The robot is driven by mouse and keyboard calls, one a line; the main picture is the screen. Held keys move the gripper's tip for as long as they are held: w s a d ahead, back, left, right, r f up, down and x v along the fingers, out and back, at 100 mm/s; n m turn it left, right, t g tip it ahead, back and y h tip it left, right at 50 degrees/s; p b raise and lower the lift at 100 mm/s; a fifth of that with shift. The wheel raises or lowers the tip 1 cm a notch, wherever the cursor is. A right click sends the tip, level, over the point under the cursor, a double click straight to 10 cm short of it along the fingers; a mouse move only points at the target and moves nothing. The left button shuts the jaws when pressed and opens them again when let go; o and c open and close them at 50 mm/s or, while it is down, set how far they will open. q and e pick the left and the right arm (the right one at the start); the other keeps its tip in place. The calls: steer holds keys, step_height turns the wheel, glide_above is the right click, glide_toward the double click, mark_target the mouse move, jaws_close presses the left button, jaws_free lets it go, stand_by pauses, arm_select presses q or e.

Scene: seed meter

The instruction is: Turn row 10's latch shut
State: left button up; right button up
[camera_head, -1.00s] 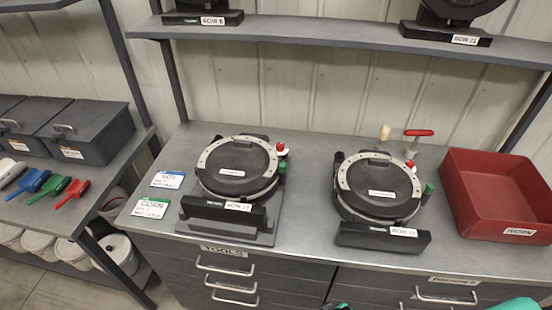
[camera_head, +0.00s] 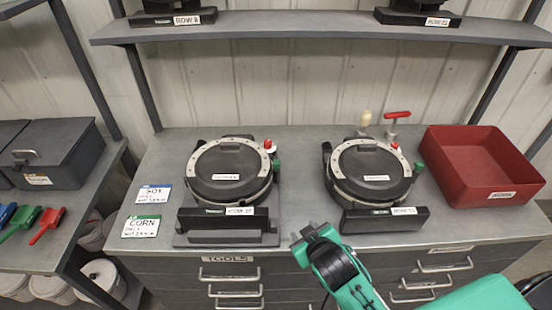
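Two round seed meters with black lids and pale rims stand on the grey bench. The left meter (camera_head: 228,170) has a blurred front label (camera_head: 240,211) that seems to read ROW 10. A red knob (camera_head: 267,144) and a green knob (camera_head: 276,164) stand at its right rim. I cannot tell which part is the latch or how it is turned. The right meter (camera_head: 370,172) has a label too blurred to read surely. My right gripper (camera_head: 316,236) is at the bench's front edge, right of the left meter and apart from it. Its fingers are not clear. My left gripper is not in view.
A red bin (camera_head: 482,168) stands at the bench's right end. A red-handled tool (camera_head: 396,120) stands behind the right meter. Soy (camera_head: 154,194) and corn (camera_head: 141,227) cards lie left of the left meter. A shelf (camera_head: 300,32) runs above.

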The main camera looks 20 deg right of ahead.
steer(key=w+a+r+n+t+y, duration=0.35)
steer(key=w+a+r, duration=0.2)
steer(key=r, duration=0.35)
steer(key=w+a+r+n+t+y, duration=0.2)
steer(key=w+a+r+n+t, duration=0.25)
steer(key=w+r, duration=0.3)
steer(key=s+a+r+n+g+y, duration=0.1)
steer(key=a+r+n+g+y, duration=0.55)
steer(key=n, duration=0.55)
steer(key=s+a+r+n+g+y, duration=0.1)
steer(key=a+r+n+g+y, duration=0.3)
steer(key=a+n+g+y, duration=0.65)
steer(key=n+g+h, duration=0.2)
steer(key=n+h, duration=0.6)
steer(key=h, duration=1.4)
glide_above(276, 162)
step_height(276, 162, down, 5)
steer(key=shift+m, duration=0.25)
step_height(276, 162, down, 12)
steer(key=p, duration=0.5)
steer(key=shift+f, duration=0.25)
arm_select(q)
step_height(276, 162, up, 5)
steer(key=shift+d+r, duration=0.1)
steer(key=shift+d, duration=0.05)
arm_select(e)
steer(key=shift+f, duration=0.4)
